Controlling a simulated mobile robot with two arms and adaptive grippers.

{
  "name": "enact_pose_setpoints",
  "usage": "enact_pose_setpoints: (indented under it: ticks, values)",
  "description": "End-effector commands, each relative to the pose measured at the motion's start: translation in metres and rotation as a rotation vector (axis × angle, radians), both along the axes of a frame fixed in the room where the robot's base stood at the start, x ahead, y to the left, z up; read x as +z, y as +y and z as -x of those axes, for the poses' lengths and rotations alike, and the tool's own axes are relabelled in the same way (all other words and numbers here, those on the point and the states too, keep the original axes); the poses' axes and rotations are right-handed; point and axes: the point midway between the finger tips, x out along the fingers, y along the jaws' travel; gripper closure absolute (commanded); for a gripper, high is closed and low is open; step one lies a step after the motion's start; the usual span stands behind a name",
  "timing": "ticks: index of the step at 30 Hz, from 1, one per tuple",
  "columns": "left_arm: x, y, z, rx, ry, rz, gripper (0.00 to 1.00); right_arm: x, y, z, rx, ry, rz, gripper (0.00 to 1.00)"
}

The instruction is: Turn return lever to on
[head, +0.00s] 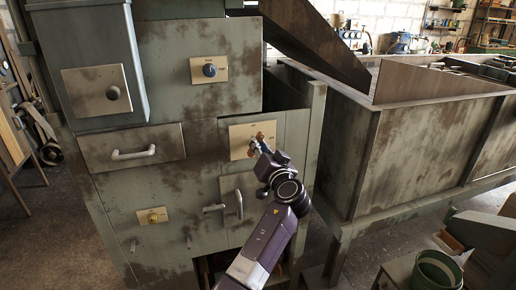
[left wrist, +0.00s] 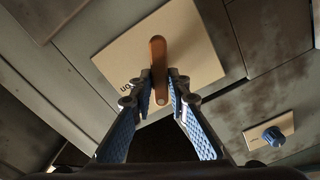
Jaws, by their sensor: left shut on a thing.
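The return lever (head: 260,136) is a small copper-brown handle on a cream plate (head: 238,140) on the cabinet front in the head view. In the left wrist view the lever (left wrist: 158,58) shows between the fingertips, on its plate (left wrist: 192,50). A printed "on" label shows on the plate to the left of the lever. My left gripper (head: 255,147) is at the plate and shut on the lever; it also shows in the left wrist view (left wrist: 161,84), one blue-padded finger on each side. The fingers partly cover the lever in the head view. My right gripper is not in view.
A blue-grey knob (head: 209,70) sits on a plate above the lever. A large rusty bin (head: 420,150) stands close on the right.

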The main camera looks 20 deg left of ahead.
Motion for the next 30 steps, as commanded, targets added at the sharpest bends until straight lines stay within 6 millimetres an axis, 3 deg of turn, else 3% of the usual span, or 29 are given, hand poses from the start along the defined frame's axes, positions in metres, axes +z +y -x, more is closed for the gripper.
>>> enact_pose_setpoints:
  ticks: [11, 30]
  values:
    - [-0.001, -0.001, -0.002, 0.002, 0.2, -0.298, 1.0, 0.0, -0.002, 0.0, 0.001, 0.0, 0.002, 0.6]
    - [-0.004, -0.003, -0.003, 0.002, 0.511, -0.758, 1.0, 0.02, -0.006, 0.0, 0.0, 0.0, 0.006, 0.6]
